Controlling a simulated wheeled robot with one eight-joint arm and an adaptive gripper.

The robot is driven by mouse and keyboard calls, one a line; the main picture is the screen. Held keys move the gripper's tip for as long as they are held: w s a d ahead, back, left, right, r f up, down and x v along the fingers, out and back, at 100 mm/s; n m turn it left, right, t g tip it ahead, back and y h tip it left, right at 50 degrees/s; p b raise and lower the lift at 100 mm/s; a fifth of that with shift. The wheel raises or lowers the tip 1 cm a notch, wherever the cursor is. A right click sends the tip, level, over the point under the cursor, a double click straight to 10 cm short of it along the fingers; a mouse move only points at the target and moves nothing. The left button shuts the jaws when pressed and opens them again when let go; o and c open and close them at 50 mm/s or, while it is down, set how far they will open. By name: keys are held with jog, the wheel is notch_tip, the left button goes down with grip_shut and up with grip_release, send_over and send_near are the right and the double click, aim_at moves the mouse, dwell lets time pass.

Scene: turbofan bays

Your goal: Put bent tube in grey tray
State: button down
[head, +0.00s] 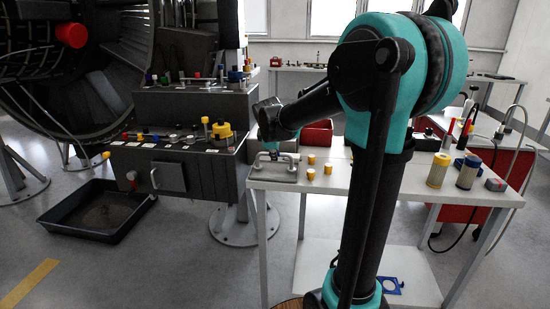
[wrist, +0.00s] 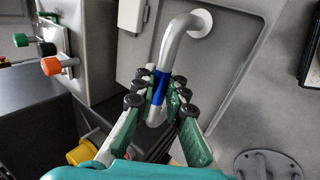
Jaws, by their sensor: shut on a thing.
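The bent tube (wrist: 174,45) is silver with a blue band and a pale round end at the top in the wrist view. My gripper (wrist: 165,88) is shut on it around the blue band. In the head view my gripper (head: 272,150) points down over the grey tray (head: 262,176), at the left end of the white table. Silver bars show at the tray, but I cannot tell which belong to the tube. The tube's lower end is partly hidden by the fingers. Whether the tube touches a surface is unclear.
The white table (head: 345,185) also holds small yellow-topped pieces (head: 311,160), a red bin (head: 317,134) and larger cylinders (head: 438,169). A dark console (head: 205,170) with coloured knobs stands left of it. A black floor tray (head: 95,212) lies further left.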

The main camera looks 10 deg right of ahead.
jog(key=shift+f, duration=0.5)
jog(key=c, duration=1.6)
grip_release()
jog(key=shift+f, duration=0.1)
jog(key=v, duration=1.2)
jog(key=s+d+f+m, duration=0.1)
jog(key=s+f+m, duration=0.1)
jog(key=s+f, duration=0.1)
jog(key=s+d+f+m, duration=0.2)
jog(key=s+f, duration=0.2)
jog(key=f, duration=0.2)
jog(key=s+d+f+m+g, duration=0.1)
jog(key=s+f+m, duration=0.2)
jog(key=f, duration=0.1)
jog(key=shift+s+d+f+y, duration=0.35)
jog(key=shift+y, duration=0.05)
jog(key=shift+o, duration=0.3)
jog(key=s+d+f+m+g+y, duration=0.1)
jog(key=s+f+m, duration=0.6)
jog(key=s+f, duration=0.5)
jog(key=shift+s, duration=0.85)
